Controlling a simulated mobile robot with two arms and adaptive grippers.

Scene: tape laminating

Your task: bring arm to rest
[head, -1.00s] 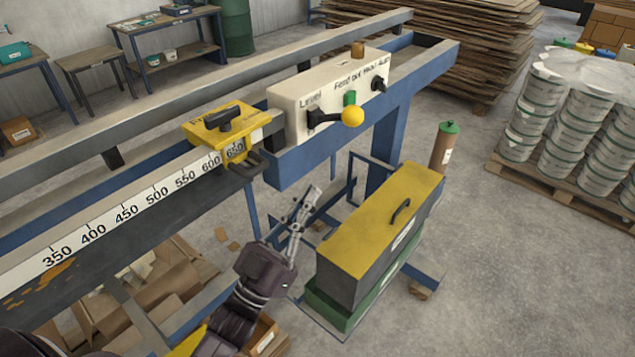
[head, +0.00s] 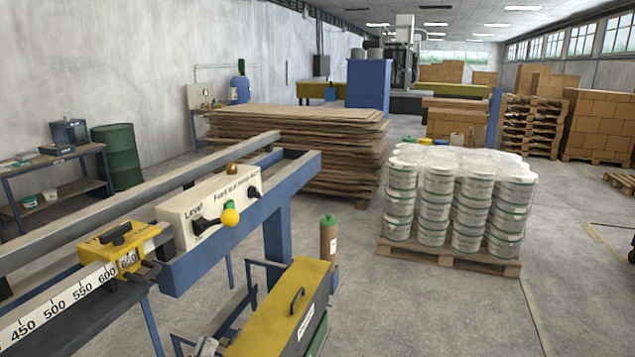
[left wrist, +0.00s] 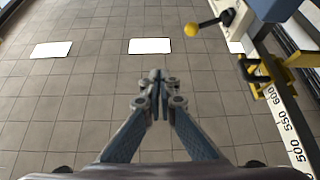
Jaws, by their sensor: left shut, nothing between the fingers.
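My left gripper (head: 207,346) shows only as a small grey tip at the bottom edge of the head view, left of the yellow-topped box. In the left wrist view its fingers (left wrist: 158,84) are together, shut and empty, with tiled floor behind them. The machine rail with its number scale (head: 62,304) runs along the lower left of the head view; the scale also shows at the right of the left wrist view (left wrist: 285,120). My right gripper is in neither view.
A yellow slider (head: 112,246) and white control box (head: 190,222) with a yellow knob (head: 230,217) sit on the rail. A yellow-topped box (head: 275,318) stands beside it. Wrapped buckets on a pallet (head: 450,262) stand right. Open floor lies at right.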

